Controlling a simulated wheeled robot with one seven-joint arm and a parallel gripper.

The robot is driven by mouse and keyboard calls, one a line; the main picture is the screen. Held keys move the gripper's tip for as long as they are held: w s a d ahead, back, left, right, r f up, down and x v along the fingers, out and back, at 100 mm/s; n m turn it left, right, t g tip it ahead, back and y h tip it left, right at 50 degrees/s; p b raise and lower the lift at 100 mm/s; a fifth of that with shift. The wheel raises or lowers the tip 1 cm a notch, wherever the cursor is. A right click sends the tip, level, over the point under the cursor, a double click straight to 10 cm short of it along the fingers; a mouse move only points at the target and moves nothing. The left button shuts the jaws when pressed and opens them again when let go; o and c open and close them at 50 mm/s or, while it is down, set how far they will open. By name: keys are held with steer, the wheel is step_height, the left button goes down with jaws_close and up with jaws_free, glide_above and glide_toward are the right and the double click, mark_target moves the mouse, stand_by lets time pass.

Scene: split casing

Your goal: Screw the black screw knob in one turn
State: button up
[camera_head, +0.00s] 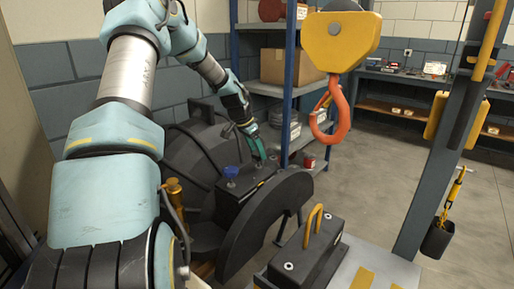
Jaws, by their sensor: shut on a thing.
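My gripper (259,157) reaches down from the upper left to the top of the dark casing (262,212). Its teal fingers are shut on the black screw knob, which sits on the casing's flat top block and is mostly hidden by the fingers at this size. A blue knob (231,172) stands upright on the same block, to the left of and nearer than my gripper. I cannot tell how far the black knob is screwed in.
A dark block with a yellow handle (315,224) rests on a bench in front. An orange crane hook (329,112) hangs to the right of my gripper. Blue shelving (289,80) with a cardboard box stands behind. A grey post (440,150) rises at right; open floor lies beyond.

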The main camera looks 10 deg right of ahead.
steer(key=shift+m, duration=0.6)
steer(key=shift+g, duration=0.3)
steer(key=o, duration=1.4)
steer(key=shift+c, duration=0.2)
steer(key=b+v, duration=0.2)
steer(key=v, duration=0.8)
steer(key=shift+a+r, duration=0.25)
steer(key=shift+r, duration=0.1)
